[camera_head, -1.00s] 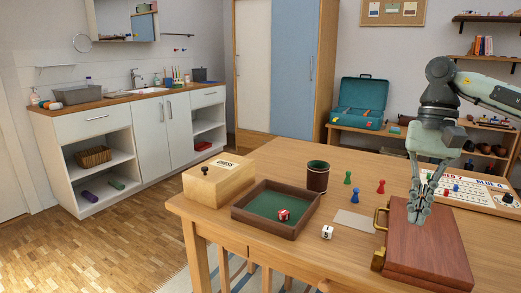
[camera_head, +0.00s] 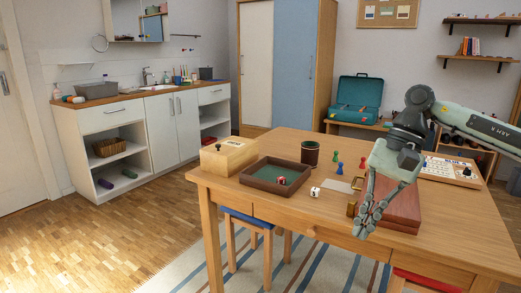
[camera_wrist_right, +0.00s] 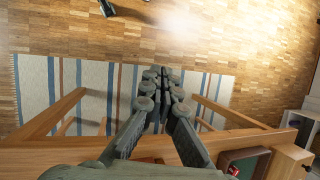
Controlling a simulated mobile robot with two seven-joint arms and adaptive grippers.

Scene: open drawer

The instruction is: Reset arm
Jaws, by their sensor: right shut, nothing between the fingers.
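My right arm comes in from the right in the head view. Its grey gripper (camera_head: 362,228) hangs at the front edge of the wooden table (camera_head: 455,235), in front of the brown case (camera_head: 402,208). Its fingers are together with nothing between them. In the right wrist view the shut fingers (camera_wrist_right: 163,82) show above the striped rug and floor, beyond the table edge (camera_wrist_right: 60,148). My left gripper is in no view.
On the table are a wooden box (camera_head: 228,157), a green-lined tray (camera_head: 260,185), a dark cup (camera_head: 310,152), a white die (camera_head: 315,191), pawns and a game board (camera_head: 450,170). A stool (camera_head: 248,222) stands below. Open floor lies at left.

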